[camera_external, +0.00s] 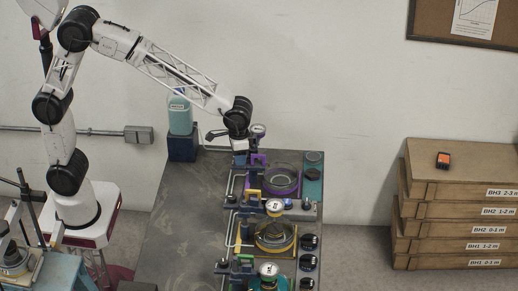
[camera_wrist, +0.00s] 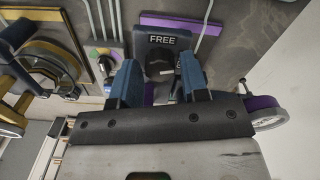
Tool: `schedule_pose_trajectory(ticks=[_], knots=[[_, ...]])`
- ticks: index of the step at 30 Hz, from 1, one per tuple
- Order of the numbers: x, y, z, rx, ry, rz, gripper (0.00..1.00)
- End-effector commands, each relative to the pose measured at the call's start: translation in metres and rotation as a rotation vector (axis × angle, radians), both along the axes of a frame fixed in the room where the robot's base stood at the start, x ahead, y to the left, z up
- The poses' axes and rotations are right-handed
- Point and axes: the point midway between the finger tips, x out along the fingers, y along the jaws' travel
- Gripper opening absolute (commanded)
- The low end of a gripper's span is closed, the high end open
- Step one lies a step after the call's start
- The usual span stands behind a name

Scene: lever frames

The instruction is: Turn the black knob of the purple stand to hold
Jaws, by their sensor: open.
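The purple stand (camera_external: 285,186), with a round glass-topped ring, is at the far end of the bench in the external view. My gripper (camera_external: 240,150) is at its left, low over the stand's back-left part. In the wrist view my gripper (camera_wrist: 160,78) has two blue fingers spread apart with nothing clearly held between them. A dark block with a FREE label (camera_wrist: 161,40) lies just beyond the fingertips. A purple bar (camera_wrist: 180,22) of the stand runs behind it.
A yellow-ringed stand (camera_external: 275,238) stands nearer, with gauges and pipes beside it. Several black round caps (camera_external: 310,241) line the right side. A teal bottle on a blue block (camera_external: 183,147) is left of my gripper. The bench's left part (camera_external: 190,225) is clear.

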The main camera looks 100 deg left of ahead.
Motion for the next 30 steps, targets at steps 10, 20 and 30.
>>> schedule_pose_trajectory(ticks=[10, 20, 30], knots=[[0.000, 0.000, 0.035, 0.000, -0.003, 0.000, 0.41], [0.000, 0.000, 0.070, 0.000, -0.002, 0.000, 0.41], [0.000, 0.000, 0.075, 0.000, 0.000, 0.000, 0.41]])
